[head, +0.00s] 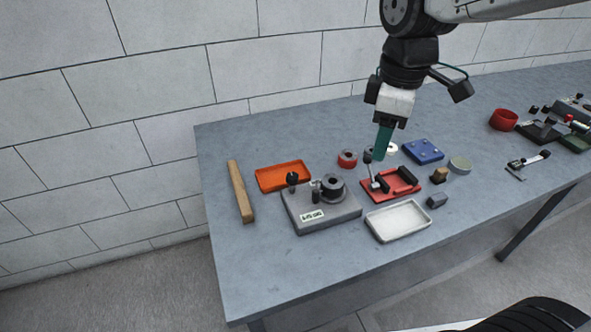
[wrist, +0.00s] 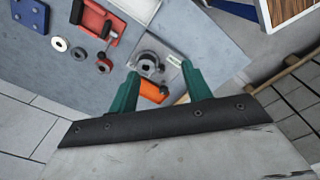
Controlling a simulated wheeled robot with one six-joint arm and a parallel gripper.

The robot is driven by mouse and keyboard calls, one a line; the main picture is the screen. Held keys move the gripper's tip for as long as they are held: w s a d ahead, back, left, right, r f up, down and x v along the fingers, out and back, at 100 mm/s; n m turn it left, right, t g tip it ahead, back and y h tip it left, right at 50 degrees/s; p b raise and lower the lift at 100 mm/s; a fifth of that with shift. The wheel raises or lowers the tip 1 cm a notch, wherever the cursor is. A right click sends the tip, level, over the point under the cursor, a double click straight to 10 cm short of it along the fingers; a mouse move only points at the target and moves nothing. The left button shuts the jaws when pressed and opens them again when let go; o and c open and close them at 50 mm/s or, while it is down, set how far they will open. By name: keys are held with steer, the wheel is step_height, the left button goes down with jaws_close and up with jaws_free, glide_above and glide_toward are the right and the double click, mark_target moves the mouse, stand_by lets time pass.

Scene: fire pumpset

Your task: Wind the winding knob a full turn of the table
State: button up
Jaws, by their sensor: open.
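A grey base (head: 322,212) with a white label stands on the table, carrying a dark round turntable (head: 333,186). A black knob (head: 292,179) stands upright at its back left, apparently the winding knob. The grey base and turntable also show in the wrist view, where the turntable (wrist: 147,64) appears between my fingers but far beyond them. My gripper (head: 380,156) has green fingers pointing down, above the table near the red fixture, to the right of the grey base. In the wrist view my gripper (wrist: 160,70) is open and empty, touching nothing that I can see.
An orange tray (head: 284,177) and a wooden bar (head: 240,191) lie left of and behind the base. A red fixture (head: 391,184) with an upright lever and a white tray (head: 399,220) are close on the right. The front left of the table is clear.

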steer(key=w+a+f+n, duration=0.4)
steer(key=w+a+n, duration=0.2)
steer(key=w+a, duration=0.1)
steer(key=n, duration=0.6)
glide_toward(292, 176)
steer(key=shift+w+d+f+g, duration=0.15)
steer(key=shift+f+g, duration=0.05)
steer(key=shift+g, duration=0.1)
steer(key=shift+n, duration=0.5)
steer(key=f, duration=0.6)
steer(key=shift+w+a+f, duration=0.15)
steer(key=shift+a+f, duration=0.1)
steer(key=shift+f, duration=0.85)
steer(key=c, duration=1)
